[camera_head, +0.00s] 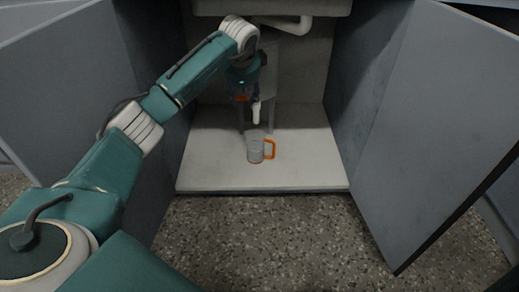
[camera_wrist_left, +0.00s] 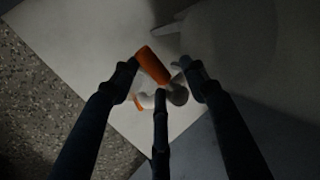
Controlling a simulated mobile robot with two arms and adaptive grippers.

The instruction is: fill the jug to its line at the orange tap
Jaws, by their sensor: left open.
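A clear grey jug (camera_head: 255,151) with an orange handle stands upright on the pale cabinet floor. Its water level and line are too small to make out. Above it hangs a white spout (camera_head: 256,111), with the orange tap part (camera_head: 240,98) just left of it. My left gripper (camera_head: 243,88) reaches down into the cabinet at the tap, above the jug. In the left wrist view my open fingers (camera_wrist_left: 158,76) stand around the orange tap part (camera_wrist_left: 152,65); I cannot tell whether they touch it. The jug lies mostly hidden below. My right gripper does not show.
The pale cabinet floor (camera_head: 308,165) is clear to the right of the jug. Open grey doors stand at the left (camera_head: 70,85) and right (camera_head: 435,115). A white pipe (camera_head: 290,25) runs under the top. Speckled flooring (camera_head: 260,235) lies in front.

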